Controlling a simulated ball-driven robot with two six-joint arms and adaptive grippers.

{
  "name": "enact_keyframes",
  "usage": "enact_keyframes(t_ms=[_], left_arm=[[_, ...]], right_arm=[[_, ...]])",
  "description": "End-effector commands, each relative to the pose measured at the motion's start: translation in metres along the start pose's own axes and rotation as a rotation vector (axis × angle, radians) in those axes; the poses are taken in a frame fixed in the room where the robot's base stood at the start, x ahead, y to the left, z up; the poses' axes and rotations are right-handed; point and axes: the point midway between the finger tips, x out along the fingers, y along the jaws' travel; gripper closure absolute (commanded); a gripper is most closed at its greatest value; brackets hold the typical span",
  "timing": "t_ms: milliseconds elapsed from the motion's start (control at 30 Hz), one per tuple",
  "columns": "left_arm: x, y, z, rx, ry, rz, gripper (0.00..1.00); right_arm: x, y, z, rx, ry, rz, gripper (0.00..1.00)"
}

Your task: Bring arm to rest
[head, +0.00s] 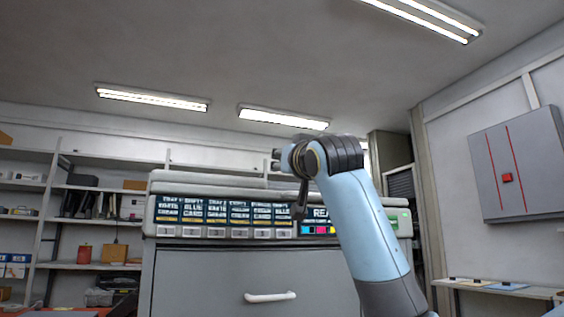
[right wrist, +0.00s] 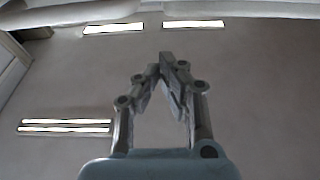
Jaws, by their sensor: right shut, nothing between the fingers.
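My right gripper (right wrist: 167,62) is shut and empty. In the right wrist view its two fingers meet at the tips against the ceiling, with nothing between them. In the head view my right arm (head: 365,225) rises from the lower right and bends at a dark joint, in front of the large grey machine (head: 205,275); the gripper is small and hard to make out there. My left gripper is in neither view.
The machine has tray labels (head: 226,211), a partly covered display (head: 314,230) and a white drawer handle (head: 270,297). Shelves (head: 110,190) with boxes stand at the left. A grey wall cabinet (head: 520,165) hangs above a ledge (head: 497,288) at the right. Space above the arm is clear.

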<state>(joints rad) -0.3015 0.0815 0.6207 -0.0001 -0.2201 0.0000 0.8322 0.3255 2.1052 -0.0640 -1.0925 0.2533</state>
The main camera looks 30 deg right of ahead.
Motion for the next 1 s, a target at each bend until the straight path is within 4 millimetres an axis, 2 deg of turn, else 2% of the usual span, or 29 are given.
enact_keyframes(t_ms=[33,100,300,500,767,867,967,1000], left_arm=[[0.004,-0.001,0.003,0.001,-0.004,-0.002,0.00],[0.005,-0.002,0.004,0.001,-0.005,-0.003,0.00],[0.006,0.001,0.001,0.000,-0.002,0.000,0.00],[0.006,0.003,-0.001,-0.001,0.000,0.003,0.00],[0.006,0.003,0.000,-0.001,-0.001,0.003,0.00],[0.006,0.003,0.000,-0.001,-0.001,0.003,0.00],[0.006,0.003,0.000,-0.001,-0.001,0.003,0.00],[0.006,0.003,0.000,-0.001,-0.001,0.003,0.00]], right_arm=[[-0.016,-0.001,0.008,-0.003,-0.002,-0.002,1.00],[-0.034,-0.001,0.010,-0.005,-0.002,-0.002,1.00],[-0.073,-0.001,0.011,-0.003,0.001,-0.002,1.00],[-0.088,0.000,0.011,-0.002,0.003,-0.001,1.00],[-0.090,-0.001,0.014,-0.003,-0.004,-0.001,1.00],[-0.092,-0.003,0.039,-0.013,-0.059,-0.007,1.00],[-0.102,-0.009,0.094,-0.038,-0.183,-0.021,1.00],[-0.109,-0.011,0.123,-0.052,-0.250,-0.028,1.00]])
